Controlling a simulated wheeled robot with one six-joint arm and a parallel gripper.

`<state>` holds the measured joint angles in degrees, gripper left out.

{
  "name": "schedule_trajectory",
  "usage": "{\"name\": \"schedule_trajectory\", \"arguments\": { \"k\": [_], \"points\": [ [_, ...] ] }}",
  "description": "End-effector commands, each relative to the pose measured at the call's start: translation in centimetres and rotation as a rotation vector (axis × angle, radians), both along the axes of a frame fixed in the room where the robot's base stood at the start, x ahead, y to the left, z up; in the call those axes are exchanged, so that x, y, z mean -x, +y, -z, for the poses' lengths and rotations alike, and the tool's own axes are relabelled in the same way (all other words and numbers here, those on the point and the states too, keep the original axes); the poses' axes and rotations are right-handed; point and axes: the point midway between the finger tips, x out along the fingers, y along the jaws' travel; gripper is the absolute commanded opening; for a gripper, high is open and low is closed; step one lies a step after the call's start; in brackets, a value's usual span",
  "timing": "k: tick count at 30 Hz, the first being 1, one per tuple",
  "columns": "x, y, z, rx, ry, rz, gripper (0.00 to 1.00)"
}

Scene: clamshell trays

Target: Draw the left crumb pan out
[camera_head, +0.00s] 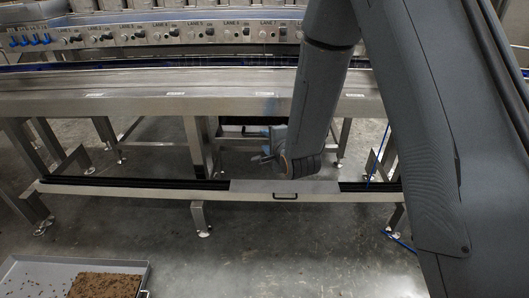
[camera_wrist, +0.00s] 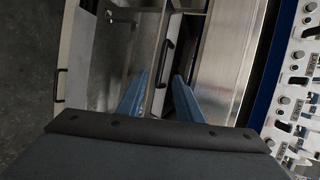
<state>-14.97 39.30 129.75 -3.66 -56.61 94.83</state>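In the wrist view, the two blue fingers of my gripper (camera_wrist: 161,80) stand apart. A dark bar handle (camera_wrist: 165,58) on a steel front shows between and just past the fingertips; I cannot tell how far ahead it is. In the head view my gripper (camera_head: 264,157) is below the steel bench, largely hidden behind my wrist. A second steel front with a dark handle (camera_head: 285,196) is set in the low rail, nearer than my gripper; its handle also shows at the left of the wrist view (camera_wrist: 60,85). Which front is the left crumb pan is unclear.
A grey tray (camera_head: 38,264) with brown crumbs lies at the bottom left. The low rail (camera_head: 120,191) and bench legs (camera_head: 199,145) surround my gripper. A knob panel (camera_head: 150,36) runs along the back. A blue cable (camera_head: 380,155) hangs at the right.

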Motion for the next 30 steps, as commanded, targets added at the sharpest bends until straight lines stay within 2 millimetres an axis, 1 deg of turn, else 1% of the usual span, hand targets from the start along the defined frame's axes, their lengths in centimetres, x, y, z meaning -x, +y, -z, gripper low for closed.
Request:
{"name": "schedule_trajectory", "arguments": {
  "k": [1,2,6,14,17,20,30],
  "points": [
    [-0.3,0.5,0.7,-0.033,-0.011,0.003,0.33],
    [-0.4,0.6,0.8,-0.049,-0.016,0.007,0.33],
    [-0.7,1.0,0.7,-0.087,-0.028,0.013,0.33],
    [-0.7,0.9,0.6,-0.086,-0.029,0.014,0.33],
    [-1.0,1.0,0.7,-0.085,-0.029,0.013,0.33],
    [-1.9,1.3,1.1,-0.085,-0.030,0.013,0.33],
    [-6.2,2.8,2.7,-0.085,-0.029,0.013,0.33]
  ]
}}
